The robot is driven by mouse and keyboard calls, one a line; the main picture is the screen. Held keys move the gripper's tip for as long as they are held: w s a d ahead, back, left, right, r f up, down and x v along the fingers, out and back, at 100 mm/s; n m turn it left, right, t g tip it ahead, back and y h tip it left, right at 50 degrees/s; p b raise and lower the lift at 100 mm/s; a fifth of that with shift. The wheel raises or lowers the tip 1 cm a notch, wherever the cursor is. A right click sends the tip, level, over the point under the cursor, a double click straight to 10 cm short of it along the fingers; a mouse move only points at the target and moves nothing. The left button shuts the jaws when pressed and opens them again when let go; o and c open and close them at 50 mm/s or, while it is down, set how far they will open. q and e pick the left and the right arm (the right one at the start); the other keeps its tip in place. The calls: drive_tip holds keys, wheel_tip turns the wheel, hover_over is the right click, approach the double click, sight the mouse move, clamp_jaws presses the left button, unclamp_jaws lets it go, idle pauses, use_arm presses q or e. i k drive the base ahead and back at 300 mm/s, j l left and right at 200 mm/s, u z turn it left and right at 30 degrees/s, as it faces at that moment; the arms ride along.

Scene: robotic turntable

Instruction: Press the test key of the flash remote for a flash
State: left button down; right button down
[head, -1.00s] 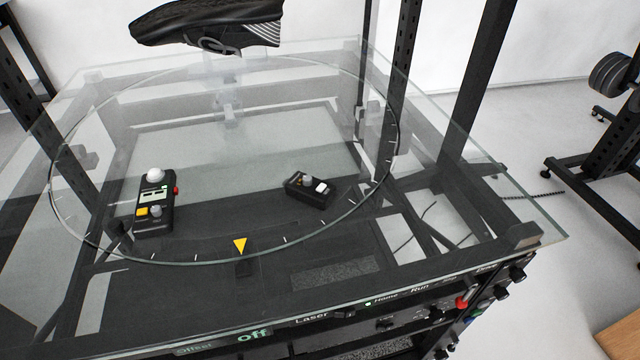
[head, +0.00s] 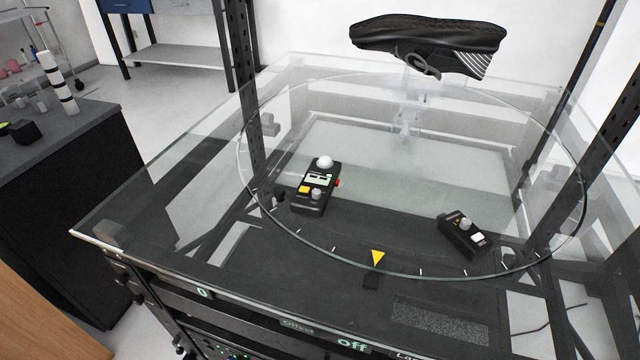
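Two small black handheld devices lie on the glass turntable (head: 240,170). The left device (head: 313,196) has a white dome, a lit display, a yellow key, a grey knob and a red button on its right side. The right device (head: 455,236) is smaller, with a grey knob and a white key; it looks like the flash remote, but its lettering is too small to read. A black shoe (head: 425,38) is held above the glass on a clear stand. Neither of my grippers is in view.
A yellow triangle marker (head: 377,258) sits at the front of the turntable's ring. Dark upright posts (head: 237,90) stand around the glass. A dark bench (head: 70,190) with small items stands at the left.

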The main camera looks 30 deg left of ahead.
sight(476, 237)
drive_tip(key=i+l+u, duration=0.2)
drive_tip(key=l, duration=0.35)
drive_tip(key=l+u, duration=0.2)
drive_tip(key=l, duration=0.35)
drive_tip(key=i+l+u, duration=0.15)
drive_tip(key=l, duration=0.4)
